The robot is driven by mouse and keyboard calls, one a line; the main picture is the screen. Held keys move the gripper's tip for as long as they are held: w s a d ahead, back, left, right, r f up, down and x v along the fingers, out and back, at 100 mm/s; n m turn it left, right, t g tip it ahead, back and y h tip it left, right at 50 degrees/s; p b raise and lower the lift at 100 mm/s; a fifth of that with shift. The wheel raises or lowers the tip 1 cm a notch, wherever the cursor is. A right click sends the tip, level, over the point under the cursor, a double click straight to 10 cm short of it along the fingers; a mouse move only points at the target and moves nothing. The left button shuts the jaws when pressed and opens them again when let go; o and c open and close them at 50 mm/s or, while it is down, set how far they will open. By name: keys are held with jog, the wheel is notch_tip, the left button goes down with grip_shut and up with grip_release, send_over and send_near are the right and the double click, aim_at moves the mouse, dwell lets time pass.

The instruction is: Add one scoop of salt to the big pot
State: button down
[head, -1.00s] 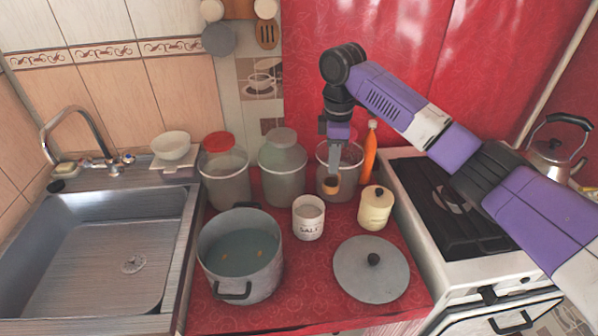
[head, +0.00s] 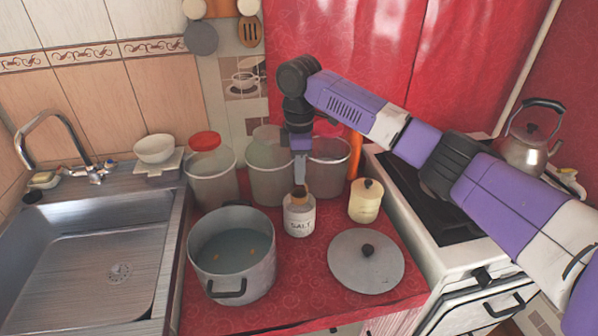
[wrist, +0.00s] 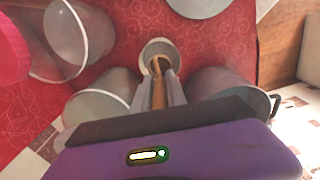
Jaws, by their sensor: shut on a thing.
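A white jar marked SALT (head: 300,218) stands open on the red counter. My gripper (head: 300,178) points down right over its mouth. It is shut on a brown wooden scoop (head: 299,192), whose visible part is at the jar's rim. In the wrist view the scoop (wrist: 157,66) runs from between the fingers (wrist: 160,90) to the salt jar's opening (wrist: 158,46). Its lower end is hidden, and I cannot tell whether it holds salt. The big grey pot (head: 232,277) stands uncovered left of the jar, with liquid and small orange pieces inside.
The grey pot lid (head: 350,270) lies right of the jar, near a cream lidded canister (head: 365,203). Tall clear containers (head: 270,172) stand close behind. The sink (head: 95,260) is left; the stove (head: 430,215) and kettle (head: 530,150) are right.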

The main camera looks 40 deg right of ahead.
aim_at(300, 193)
jog(key=shift+f+b, duration=0.75)
jog(key=shift+f, duration=3.1)
jog(key=shift+r, duration=0.1)
notch_tip(300, 193, up, 10)
jog(key=p, duration=0.9)
